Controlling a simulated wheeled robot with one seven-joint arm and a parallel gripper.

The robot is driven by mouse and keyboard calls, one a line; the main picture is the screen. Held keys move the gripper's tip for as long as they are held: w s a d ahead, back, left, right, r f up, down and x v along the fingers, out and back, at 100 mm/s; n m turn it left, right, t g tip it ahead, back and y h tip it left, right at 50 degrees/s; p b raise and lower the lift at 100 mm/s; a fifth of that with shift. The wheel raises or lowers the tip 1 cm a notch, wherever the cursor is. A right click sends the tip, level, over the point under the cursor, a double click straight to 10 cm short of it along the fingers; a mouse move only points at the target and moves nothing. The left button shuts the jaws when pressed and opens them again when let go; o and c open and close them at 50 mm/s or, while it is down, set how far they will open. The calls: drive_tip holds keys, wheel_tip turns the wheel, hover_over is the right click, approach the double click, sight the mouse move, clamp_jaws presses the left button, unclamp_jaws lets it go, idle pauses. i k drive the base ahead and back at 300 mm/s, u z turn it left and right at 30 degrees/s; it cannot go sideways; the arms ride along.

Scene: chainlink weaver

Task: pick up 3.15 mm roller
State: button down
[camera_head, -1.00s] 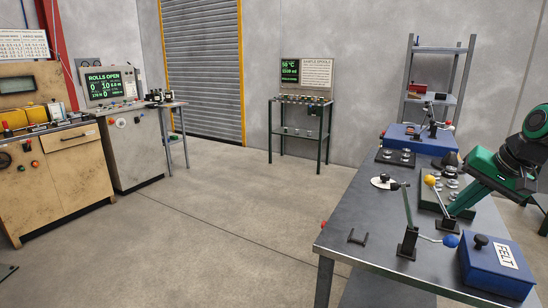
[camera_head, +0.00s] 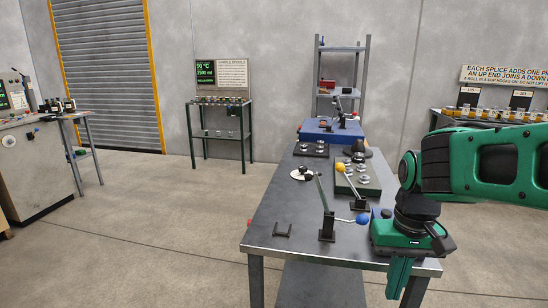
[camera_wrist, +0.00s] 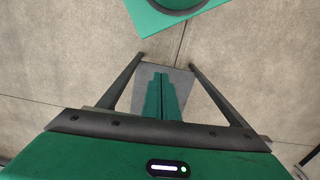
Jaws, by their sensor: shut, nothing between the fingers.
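Several small round silver pieces sit in a dark olive tray (camera_head: 342,187) on the steel bench (camera_head: 285,205). More silver pieces sit on a black plate (camera_head: 301,154) further back. They are too small to tell which, if any, is the 3.15 mm roller. My gripper (camera_head: 398,281) hangs pointing down at the bench's near right corner, apart from the tray. In the wrist view my gripper (camera_wrist: 163,92) has its two green fingers together with nothing between them.
Open floor (camera_head: 150,240) lies to the left.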

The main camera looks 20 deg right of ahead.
sight(358, 156)
drive_tip(key=z, duration=0.5)
drive_tip(key=k, duration=1.15)
drive_tip(key=z, duration=1.6)
drive_tip(key=i, duration=2.8)
drive_tip(key=u, duration=1.1)
drive_tip(key=i, duration=0.7)
drive_tip(key=u, duration=0.45)
